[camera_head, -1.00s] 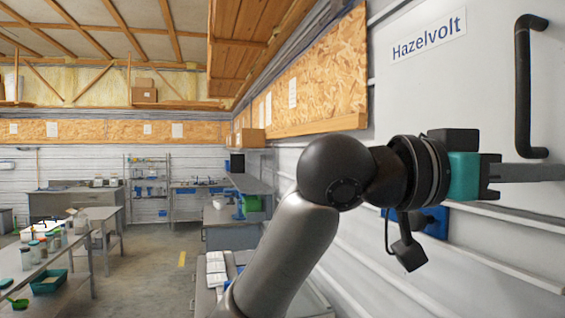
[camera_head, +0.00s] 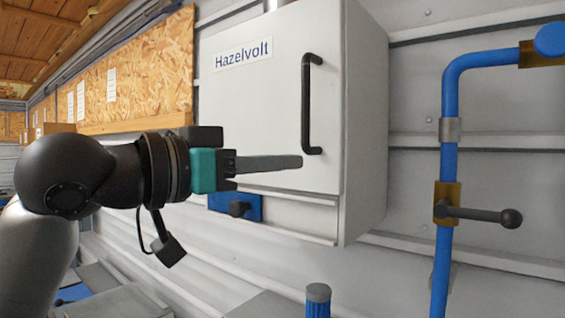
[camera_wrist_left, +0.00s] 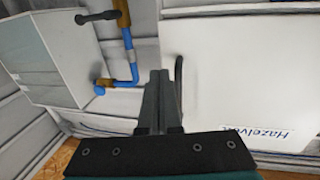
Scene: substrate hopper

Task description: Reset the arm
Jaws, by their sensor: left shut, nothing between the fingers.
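My left gripper (camera_head: 296,161) reaches in from the left in the head view. Its grey fingers are together with nothing between them, pointing right. In the picture they end just below the lower end of the black handle (camera_head: 307,105) on the white Hazelvolt cabinet (camera_head: 262,100); I cannot tell the gap to the door. In the left wrist view the closed fingers (camera_wrist_left: 160,76) point up, with the cabinet (camera_wrist_left: 235,75) to the right and its handle (camera_wrist_left: 178,82) beside the fingers. My right gripper is not in view.
A blue pipe (camera_head: 450,110) with a black-handled valve (camera_head: 447,205) runs down the wall right of the cabinet. A blue part (camera_head: 225,204) sits under the cabinet. A wooden board (camera_head: 150,70) hangs on the left wall.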

